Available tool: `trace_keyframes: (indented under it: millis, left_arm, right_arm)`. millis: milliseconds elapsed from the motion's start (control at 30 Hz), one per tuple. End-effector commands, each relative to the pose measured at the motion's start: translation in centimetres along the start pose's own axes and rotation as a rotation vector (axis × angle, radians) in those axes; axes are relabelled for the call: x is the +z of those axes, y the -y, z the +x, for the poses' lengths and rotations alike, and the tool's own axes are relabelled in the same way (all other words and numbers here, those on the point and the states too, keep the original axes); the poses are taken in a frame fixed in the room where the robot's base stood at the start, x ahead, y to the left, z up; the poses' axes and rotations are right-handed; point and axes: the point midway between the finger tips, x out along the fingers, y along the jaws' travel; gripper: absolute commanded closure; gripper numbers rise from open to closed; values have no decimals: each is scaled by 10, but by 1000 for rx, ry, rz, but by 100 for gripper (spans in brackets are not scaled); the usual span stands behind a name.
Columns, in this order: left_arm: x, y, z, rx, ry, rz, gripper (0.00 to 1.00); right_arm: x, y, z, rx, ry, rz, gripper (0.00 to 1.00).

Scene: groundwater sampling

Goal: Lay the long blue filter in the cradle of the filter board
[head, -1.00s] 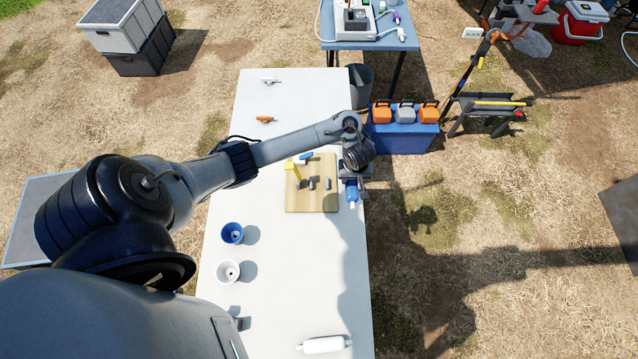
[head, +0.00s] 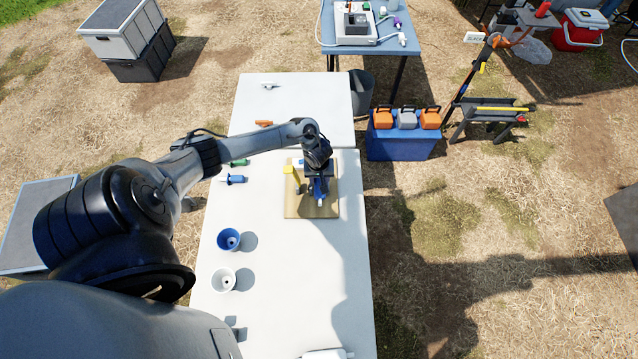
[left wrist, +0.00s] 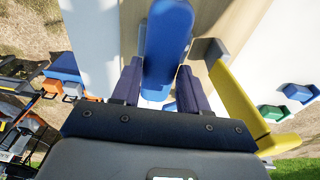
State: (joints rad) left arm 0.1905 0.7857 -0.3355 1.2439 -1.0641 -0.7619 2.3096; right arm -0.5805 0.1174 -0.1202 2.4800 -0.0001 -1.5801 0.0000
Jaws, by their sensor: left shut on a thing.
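The long blue filter (head: 318,187) is between the fingers of my left gripper (head: 317,180), over the right part of the wooden filter board (head: 297,211). In the left wrist view the filter (left wrist: 167,45) runs lengthwise away from the gripper (left wrist: 160,90), whose two dark fingers are shut on it. A grey cradle piece (left wrist: 213,50) stands right of the filter and another (left wrist: 142,38) shows close at its left. I cannot tell whether the filter touches the cradle. A yellow upright (head: 291,176) stands on the board's left side. My right gripper is not in view.
A small blue item (head: 236,179) and a green one (head: 238,162) lie left of the board on the white table (head: 300,270). A blue cup (head: 228,239) and a white cup (head: 223,280) stand nearer. The table in front of the board is clear.

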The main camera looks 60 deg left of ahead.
Motion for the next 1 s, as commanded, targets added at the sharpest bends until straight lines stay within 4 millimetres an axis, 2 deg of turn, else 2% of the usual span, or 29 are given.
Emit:
trace_keyframes:
  millis: [167,500,800,833,1000]
  left_arm:
    - [-2,2,6,0,-1,-2,100]
    - [3,3,42,1,0,0,100]
    - [3,3,42,1,0,-1,100]
    - [3,3,42,1,0,-1,55]
    - [3,3,42,0,0,-1,31]
  right_arm:
    - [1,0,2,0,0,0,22]
    - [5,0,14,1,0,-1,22]
    - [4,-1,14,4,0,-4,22]
    - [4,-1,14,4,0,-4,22]
    - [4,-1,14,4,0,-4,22]
